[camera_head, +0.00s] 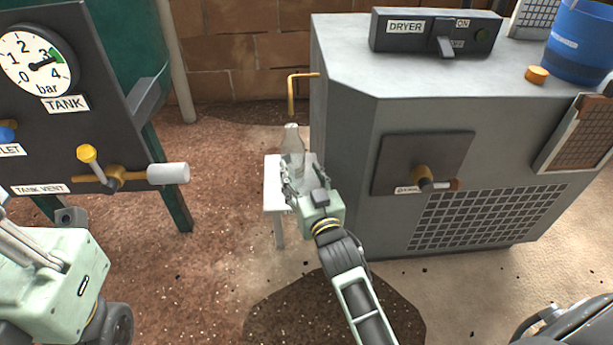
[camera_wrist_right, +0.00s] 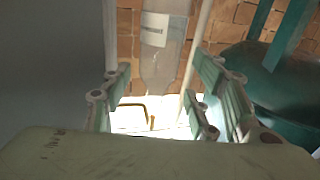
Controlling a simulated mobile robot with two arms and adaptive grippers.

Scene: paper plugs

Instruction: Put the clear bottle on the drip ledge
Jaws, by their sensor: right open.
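The clear bottle (camera_head: 292,143) is upright over the small white stand (camera_head: 272,182), which I take for the drip ledge, beside the dryer. Its lower part is hidden by my right gripper (camera_head: 299,180), so I cannot tell if its base rests on the stand. The right gripper is open, its fingers spread at the bottle. In the right wrist view, which is turned over, the bottle (camera_wrist_right: 160,55) with its pale label appears between the spread fingers (camera_wrist_right: 160,105), with gaps on both sides. Part of my left gripper (camera_head: 22,240) shows at the left edge; its fingertips are cut off.
A bent brass pipe (camera_head: 291,90) comes out of the dryer's side above the stand. The grey dryer (camera_head: 355,150) stands close on the right. The tank panel (camera_head: 75,125) with its valves is on the left. Brown floor (camera_head: 225,185) lies open between them.

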